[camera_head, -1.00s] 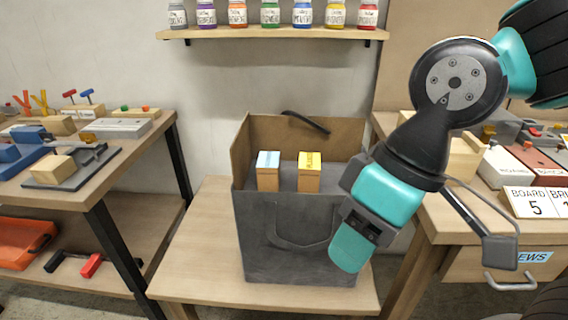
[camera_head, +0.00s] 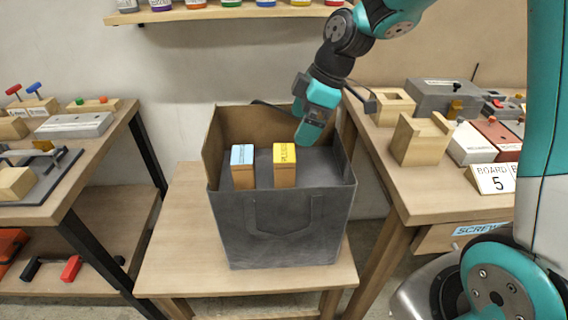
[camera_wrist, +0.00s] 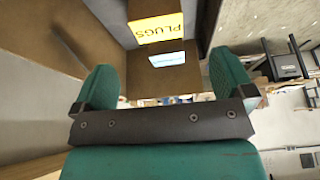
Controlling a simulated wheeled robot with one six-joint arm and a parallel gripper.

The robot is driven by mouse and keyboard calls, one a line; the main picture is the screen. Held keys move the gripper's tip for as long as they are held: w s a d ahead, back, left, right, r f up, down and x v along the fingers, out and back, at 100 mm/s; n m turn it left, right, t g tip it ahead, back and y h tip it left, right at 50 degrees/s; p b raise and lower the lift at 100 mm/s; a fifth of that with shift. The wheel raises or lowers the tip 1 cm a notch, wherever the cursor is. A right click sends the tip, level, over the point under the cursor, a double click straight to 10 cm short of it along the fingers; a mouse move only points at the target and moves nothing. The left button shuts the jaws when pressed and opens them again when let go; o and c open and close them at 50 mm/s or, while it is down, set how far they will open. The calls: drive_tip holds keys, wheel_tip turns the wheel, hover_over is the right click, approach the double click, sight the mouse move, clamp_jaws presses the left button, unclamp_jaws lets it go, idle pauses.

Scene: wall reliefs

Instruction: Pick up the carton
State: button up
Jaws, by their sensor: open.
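Two small cartons stand upright inside a grey bag. One carton (camera_head: 285,172) has a yellow top that reads PLUGS; the other carton (camera_head: 243,175) has a pale blue top and stands to its left. My gripper (camera_head: 309,132) is above the right rear part of the bag, up and right of the PLUGS carton and apart from it. In the wrist view the gripper (camera_wrist: 162,88) is open and empty, with two teal fingers. The PLUGS carton (camera_wrist: 157,30) shows beyond the fingers, with the blue-topped carton (camera_wrist: 168,59) near it.
The grey bag (camera_head: 285,225), open at the top with brown inside walls, stands on a low wooden table (camera_head: 175,245). A workbench (camera_head: 408,190) with wooden blocks is at right. Another bench (camera_head: 95,165) is at left. A shelf of jars (camera_head: 225,16) hangs above.

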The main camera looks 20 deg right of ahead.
sight(285, 152)
drive_tip(key=x, duration=0.6)
drive_tip(key=shift+a+f, duration=0.1)
drive_tip(key=shift+f, duration=0.25)
drive_tip(key=p+x, duration=0.1)
drive_tip(key=x, duration=0.4)
drive_tip(key=shift+w+f, duration=0.15)
drive_tip(key=shift+w, duration=0.05)
drive_tip(key=c, duration=1)
drive_tip(key=shift+c, duration=0.5)
